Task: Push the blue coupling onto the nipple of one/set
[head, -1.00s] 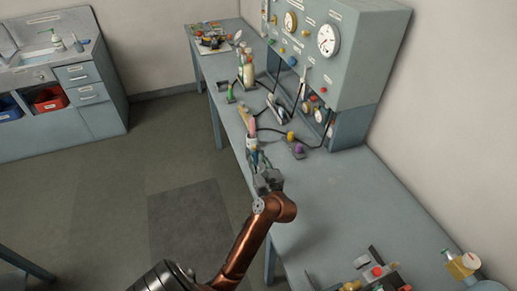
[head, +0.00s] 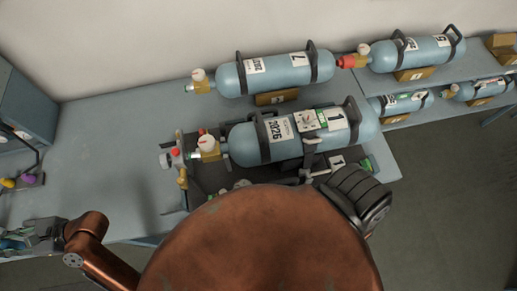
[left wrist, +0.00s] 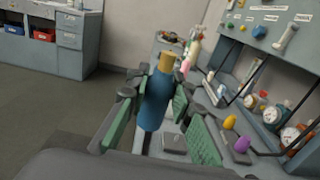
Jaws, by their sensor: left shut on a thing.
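The blue coupling (left wrist: 154,103), a blue cylinder with a brass end (left wrist: 166,61), is held between the green-padded fingers of my left gripper (left wrist: 156,92). In the head view my left gripper (head: 22,238) is at the far left, over the bench's front edge. Set one (head: 350,118) has a light-blue cylinder labelled 1, lying on a dark backplate (head: 210,178). Brass valve fittings and a gauge (head: 207,143) are at its left end. I cannot single out the nipple. Grey parts, possibly my right gripper (head: 311,160), lie against the cylinder's near side; their opening is unclear.
More cylinders (head: 275,74) lie behind and to the right on wooden blocks. A grey-blue test cabinet (head: 20,100) stands at the left, with yellow and purple caps (head: 28,178) near it. The bench (head: 110,140) between cabinet and set is clear. My copper arm hides the near centre.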

